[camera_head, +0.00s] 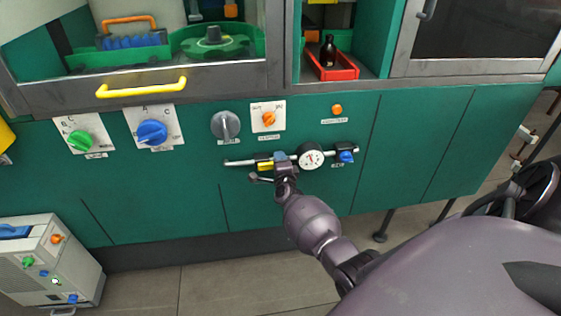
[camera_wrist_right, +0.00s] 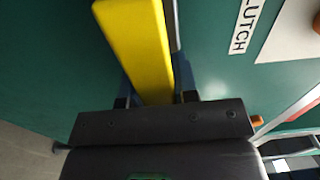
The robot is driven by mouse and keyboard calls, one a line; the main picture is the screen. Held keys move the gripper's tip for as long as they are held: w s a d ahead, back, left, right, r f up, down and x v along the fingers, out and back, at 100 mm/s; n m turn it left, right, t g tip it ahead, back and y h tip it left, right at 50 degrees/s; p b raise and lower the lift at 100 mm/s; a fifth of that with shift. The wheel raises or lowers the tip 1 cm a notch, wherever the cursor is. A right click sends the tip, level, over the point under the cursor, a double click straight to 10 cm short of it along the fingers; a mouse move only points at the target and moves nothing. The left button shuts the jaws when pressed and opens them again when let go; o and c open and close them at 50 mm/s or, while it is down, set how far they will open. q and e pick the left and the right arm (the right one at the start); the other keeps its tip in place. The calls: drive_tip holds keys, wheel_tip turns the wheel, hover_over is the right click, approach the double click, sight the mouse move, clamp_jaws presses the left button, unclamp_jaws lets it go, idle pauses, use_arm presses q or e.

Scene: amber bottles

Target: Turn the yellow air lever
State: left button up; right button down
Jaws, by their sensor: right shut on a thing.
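The yellow air lever (camera_head: 265,166) sits on a thin metal pipe on the front of the green machine, left of the round gauge. In the right wrist view the yellow lever (camera_wrist_right: 137,45) is a long flat bar running up from between the fingers. My right gripper (camera_head: 279,170) reaches it from below and is shut on it. The gripper hides part of the lever in the head view. The fingertips (camera_wrist_right: 157,98) are mostly hidden behind the dark gripper body in the wrist view. My left gripper is not in view.
Right of the lever are a white gauge (camera_head: 311,156) and a blue valve handle (camera_head: 346,157). Above are a grey knob (camera_head: 226,125) and an orange switch (camera_head: 269,118). A red tray (camera_head: 334,72) holds a dark bottle (camera_head: 328,52). A grey box (camera_head: 45,262) stands at lower left.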

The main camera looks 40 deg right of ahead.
idle(0.3)
drive_tip(key=c, duration=0.9)
unclamp_jaws()
drive_tip(key=shift+s, duration=0.1)
drive_tip(key=shift+p+v, duration=1.2)
drive_tip(key=shift+v, duration=4.15)
